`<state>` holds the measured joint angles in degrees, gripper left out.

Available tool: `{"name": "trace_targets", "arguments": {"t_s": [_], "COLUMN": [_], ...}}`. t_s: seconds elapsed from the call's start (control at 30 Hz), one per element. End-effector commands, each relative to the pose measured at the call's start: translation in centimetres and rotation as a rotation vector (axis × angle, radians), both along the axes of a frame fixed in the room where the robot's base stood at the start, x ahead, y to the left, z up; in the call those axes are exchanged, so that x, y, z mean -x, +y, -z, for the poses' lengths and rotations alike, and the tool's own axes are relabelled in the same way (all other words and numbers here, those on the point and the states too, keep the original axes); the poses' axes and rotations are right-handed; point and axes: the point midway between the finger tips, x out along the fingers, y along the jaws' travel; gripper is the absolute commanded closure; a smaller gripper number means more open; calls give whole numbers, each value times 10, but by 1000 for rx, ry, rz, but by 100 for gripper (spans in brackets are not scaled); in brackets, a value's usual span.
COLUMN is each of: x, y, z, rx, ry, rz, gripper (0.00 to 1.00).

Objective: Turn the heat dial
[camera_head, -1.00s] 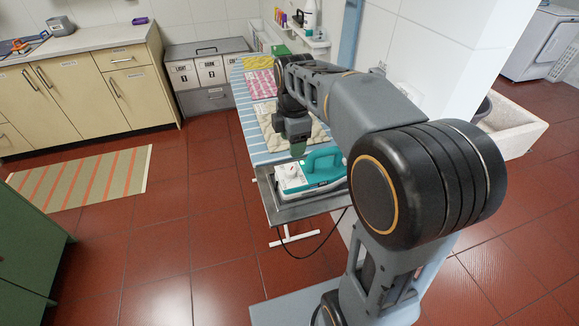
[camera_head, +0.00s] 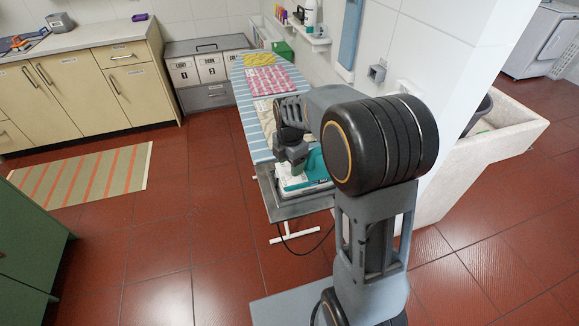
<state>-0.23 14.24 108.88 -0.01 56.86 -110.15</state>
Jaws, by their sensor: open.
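A teal and white steam iron station (camera_head: 316,172) sits on the metal rest at the near end of the ironing board. My arm partly covers it. My gripper (camera_head: 297,168) is over the white front part of the iron station, pointing down. It is open, and its fingertips are small and partly lost against the station. The heat dial is not visible, as my gripper covers that spot. I cannot tell whether the fingers touch it.
The striped ironing board (camera_head: 242,93) carries folded yellow, pink and beige cloths. A dark cord hangs below the metal rest (camera_head: 285,209). The tiled wall and stone sink (camera_head: 515,122) stand to the right.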

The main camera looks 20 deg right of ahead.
Motion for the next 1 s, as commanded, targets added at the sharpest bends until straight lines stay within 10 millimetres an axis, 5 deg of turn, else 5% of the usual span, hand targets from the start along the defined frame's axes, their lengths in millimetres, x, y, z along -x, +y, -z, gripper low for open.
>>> {"name": "trace_targets", "arguments": {"t_s": [0.57, 1.0], "x": [0, 0], "y": [0, 0], "z": [18, 18], "rx": [0, 0], "ry": [0, 0], "rz": [1, 1], "gripper": [41, 83]}}
